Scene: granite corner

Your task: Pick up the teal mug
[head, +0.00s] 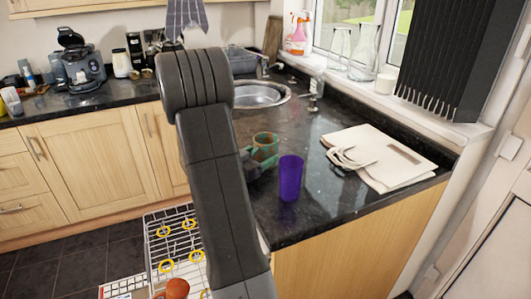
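The teal mug (265,142) stands on the dark granite counter (325,208), just left of and behind a purple cup. Its surface looks green-teal with brownish patches, and its lower part is partly covered. My gripper (262,161) is beside the near side of the mug, mostly hidden behind my grey arm. I cannot tell whether its fingers touch the mug or how far apart they are.
The purple cup (290,178) stands close to the right of my gripper. A folded cream bag (385,160) lies farther right. A sink (258,95) is behind the mug. Bare granite lies in front of the bag.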

